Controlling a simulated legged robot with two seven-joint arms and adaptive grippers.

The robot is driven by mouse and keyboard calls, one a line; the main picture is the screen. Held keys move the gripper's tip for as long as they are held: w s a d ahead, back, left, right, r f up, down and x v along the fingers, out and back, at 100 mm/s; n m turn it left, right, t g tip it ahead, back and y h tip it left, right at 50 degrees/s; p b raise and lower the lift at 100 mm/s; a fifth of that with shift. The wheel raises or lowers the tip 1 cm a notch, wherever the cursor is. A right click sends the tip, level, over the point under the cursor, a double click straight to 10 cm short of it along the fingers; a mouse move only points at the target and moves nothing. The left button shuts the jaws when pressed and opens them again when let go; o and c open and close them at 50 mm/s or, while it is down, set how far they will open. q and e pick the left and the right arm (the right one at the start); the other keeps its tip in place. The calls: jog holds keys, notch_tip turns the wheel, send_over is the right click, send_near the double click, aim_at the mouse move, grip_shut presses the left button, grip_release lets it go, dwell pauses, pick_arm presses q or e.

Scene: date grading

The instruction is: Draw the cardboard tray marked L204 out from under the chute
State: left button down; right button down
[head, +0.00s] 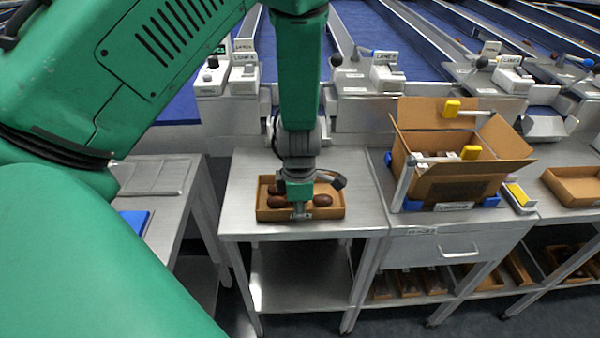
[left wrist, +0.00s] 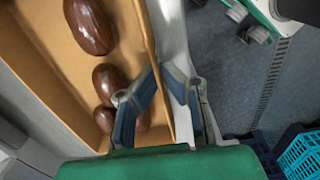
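A shallow cardboard tray (head: 329,213) stands on the metal table below the chute and holds several dark brown dates (head: 322,200). A small label (head: 301,216) is on its front wall, too small to read. My left gripper (head: 300,207) points down at the middle of that front wall. In the left wrist view, my left gripper (left wrist: 161,74) has one finger inside the tray (left wrist: 55,75) and the other outside, with the thin wall between them. The fingertips are close to the wall; whether both press on it is unclear. My right gripper is out of view.
The metal table (head: 240,224) has bare room beside the tray. To the right stands an open cardboard box (head: 455,185) on its own stand, with a drawer unit below. A blue item (head: 135,221) lies on the left table. In the wrist view a blue crate (left wrist: 300,155) is on the floor.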

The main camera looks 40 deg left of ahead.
pick_arm(q)
jog(key=c, duration=1.7)
grip_release()
jog(key=shift+d, duration=0.15)
jog(key=shift+o, duration=0.3)
jog(key=shift+d+r, duration=0.2)
jog(key=shift+d, duration=0.3)
jog(key=shift+a+r, duration=0.1)
jog(key=shift+r, duration=0.15)
notch_tip(320, 180, up, 11)
jog(key=shift+a, duration=0.15)
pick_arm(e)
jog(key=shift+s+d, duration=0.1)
pick_arm(q)
jog(key=shift+r, duration=0.1)
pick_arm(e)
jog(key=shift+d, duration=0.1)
